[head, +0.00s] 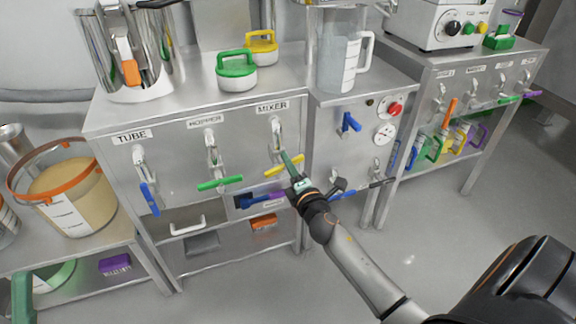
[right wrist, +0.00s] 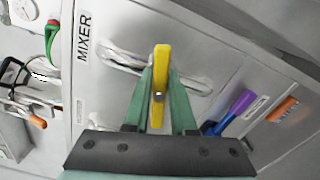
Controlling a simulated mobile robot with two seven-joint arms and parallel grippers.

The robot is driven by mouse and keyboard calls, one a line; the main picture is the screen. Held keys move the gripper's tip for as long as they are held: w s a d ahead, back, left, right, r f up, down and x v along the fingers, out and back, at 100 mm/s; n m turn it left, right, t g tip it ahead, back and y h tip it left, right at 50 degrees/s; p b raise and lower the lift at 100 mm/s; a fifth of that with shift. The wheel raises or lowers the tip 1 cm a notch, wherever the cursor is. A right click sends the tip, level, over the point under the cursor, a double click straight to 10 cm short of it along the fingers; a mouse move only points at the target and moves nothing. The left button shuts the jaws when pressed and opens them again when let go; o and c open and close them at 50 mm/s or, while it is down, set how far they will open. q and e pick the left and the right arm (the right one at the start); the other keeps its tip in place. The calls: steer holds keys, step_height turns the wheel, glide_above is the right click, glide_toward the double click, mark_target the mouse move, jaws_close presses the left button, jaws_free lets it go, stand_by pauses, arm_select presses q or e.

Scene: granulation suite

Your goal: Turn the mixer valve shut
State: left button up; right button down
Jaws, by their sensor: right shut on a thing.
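The mixer valve has a yellow lever handle (head: 291,162) on the steel cabinet front, below the MIXER label (head: 271,108). In the head view the handle lies nearly level, its right end slightly raised. My right gripper (head: 290,160) reaches it from the front right. In the right wrist view its two green fingers (right wrist: 160,95) stand on either side of the yellow handle (right wrist: 161,62) and are shut on it. The metal valve body behind is partly hidden by handle and fingers.
To the left are the hopper valve's level green handle (head: 220,183) and the tube valve's blue handle (head: 149,198), pointing down. Below the mixer valve is an open compartment with a blue and purple item (head: 254,200). A control panel (head: 354,150) stands to the right. The floor in front is clear.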

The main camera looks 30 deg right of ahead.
steer(key=shift+f+m, duration=0.2)
steer(key=shift+m, duration=1.4)
steer(key=c, duration=0.8)
jaws_free()
steer(key=shift+o, duration=0.2)
steer(key=v, duration=1.2)
steer(key=shift+s, duration=0.3)
